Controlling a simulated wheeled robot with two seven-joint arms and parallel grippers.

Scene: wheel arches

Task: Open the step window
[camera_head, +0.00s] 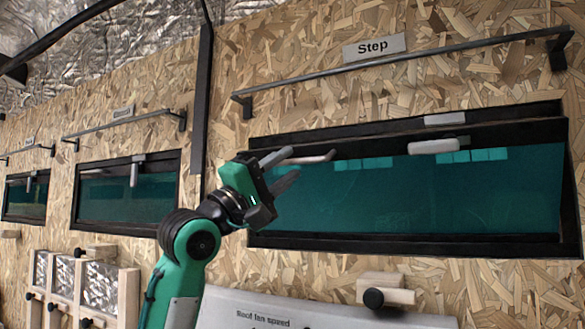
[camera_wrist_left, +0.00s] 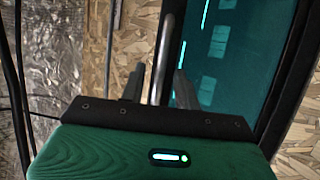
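The step window (camera_head: 400,200) is a wide teal pane in a black frame, under a sign reading "Step" (camera_head: 374,47). It looks closed. A pale handle (camera_head: 436,146) lies level at its upper right. A second pale handle (camera_head: 315,158) shows at its upper left, beside my left gripper (camera_head: 282,168). In the left wrist view this handle (camera_wrist_left: 162,60) runs between the two fingers of my left gripper (camera_wrist_left: 159,85), with a finger on each side. The fingers look apart, with narrow gaps to the handle. My right gripper is not in view.
A dark rail (camera_head: 400,60) runs along the chipboard wall above the window. A wooden block with a black knob (camera_head: 374,298) and a grey panel (camera_head: 260,310) are below. Two smaller windows (camera_head: 125,195) (camera_head: 25,198) are to the left.

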